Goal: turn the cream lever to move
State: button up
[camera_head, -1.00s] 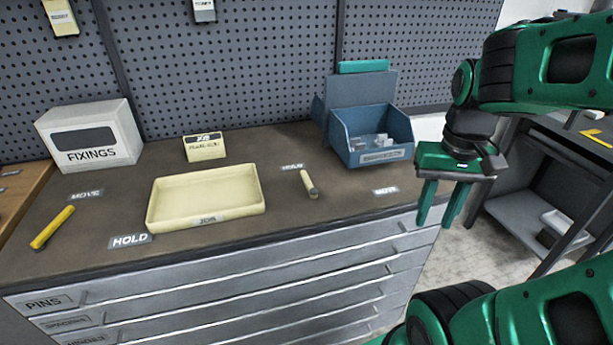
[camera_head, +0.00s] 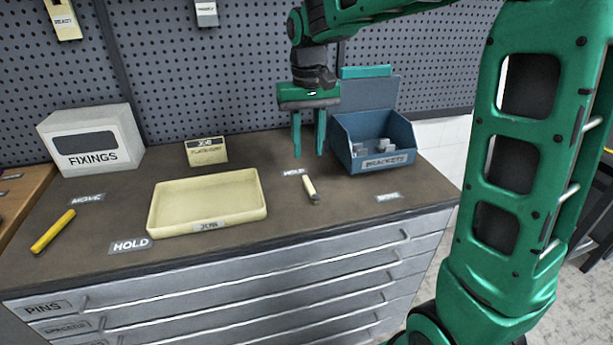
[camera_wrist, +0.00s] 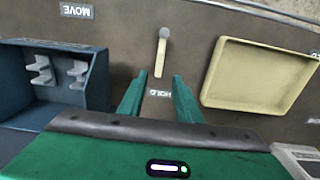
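The cream lever (camera_head: 310,189) is a short bar with a grey end on the bench top, between the cream tray and the blue bin. Its grey end points to the front of the bench. A HOLD label (camera_head: 294,172) lies by its back end and a MOVE label (camera_head: 388,197) to its right. My gripper (camera_head: 309,156) is open and empty, pointing down above the bench behind the lever. In the wrist view the lever (camera_wrist: 160,56) stands just beyond the gap between my open fingers (camera_wrist: 158,78), apart from them.
A yellow lever (camera_head: 53,231) lies at the left, between its own MOVE and HOLD labels. The cream tray (camera_head: 160,210) stands left of the cream lever. A blue bin of brackets (camera_head: 345,152) is close to the right of my gripper. A FIXINGS box (camera_head: 90,140) stands back left.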

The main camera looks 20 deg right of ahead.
aim_at(308, 182)
notch_tip(308, 182, down, 9)
jog(key=shift+f, duration=0.15)
dwell(0.4)
grip_shut()
